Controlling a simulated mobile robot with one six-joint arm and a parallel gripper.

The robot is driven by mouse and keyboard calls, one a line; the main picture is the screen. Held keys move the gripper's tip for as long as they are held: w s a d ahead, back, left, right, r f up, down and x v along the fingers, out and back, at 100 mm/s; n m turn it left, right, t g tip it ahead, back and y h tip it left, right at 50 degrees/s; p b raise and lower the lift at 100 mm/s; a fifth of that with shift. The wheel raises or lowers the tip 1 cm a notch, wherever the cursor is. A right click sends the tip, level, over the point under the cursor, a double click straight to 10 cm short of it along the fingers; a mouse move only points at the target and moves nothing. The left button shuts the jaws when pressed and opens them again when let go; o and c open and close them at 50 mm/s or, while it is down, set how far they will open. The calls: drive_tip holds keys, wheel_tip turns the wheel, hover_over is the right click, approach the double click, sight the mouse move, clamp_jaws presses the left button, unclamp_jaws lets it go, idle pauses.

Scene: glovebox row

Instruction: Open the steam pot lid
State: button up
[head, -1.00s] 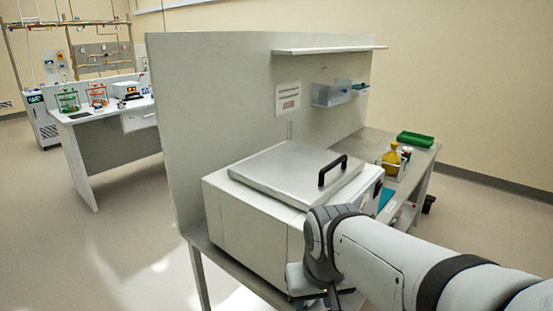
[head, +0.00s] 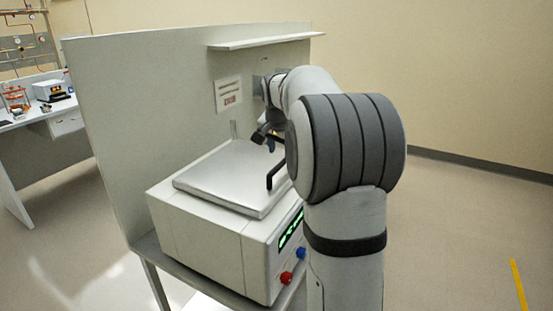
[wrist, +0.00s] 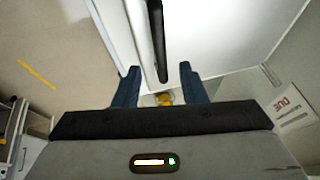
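The steam pot (head: 200,225) is a white box with a green display and red and blue knobs on its front. Its flat metal lid (head: 225,178) lies shut on top. The black bar handle (head: 271,180) stands up near the lid's right edge. My gripper (head: 266,138) is above and behind the handle, partly hidden by my arm. In the wrist view my gripper (wrist: 160,84) has its two blue fingers apart with nothing held. The handle (wrist: 159,40) runs down toward the gap between them. I cannot tell whether it touches a finger.
An upright panel (head: 140,115) stands behind the pot, with a shelf (head: 260,42) and a paper sign (head: 228,95). A small yellow thing (wrist: 165,99) shows between the fingers in the wrist view. Another bench (head: 40,118) is at far left.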

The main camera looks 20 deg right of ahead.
sight(280, 164)
drive_tip(key=x, duration=0.5)
drive_tip(key=shift+w+d+f+p, duration=0.1)
drive_tip(key=shift+f+p, duration=0.2)
drive_tip(key=shift+c, duration=0.6)
clamp_jaws()
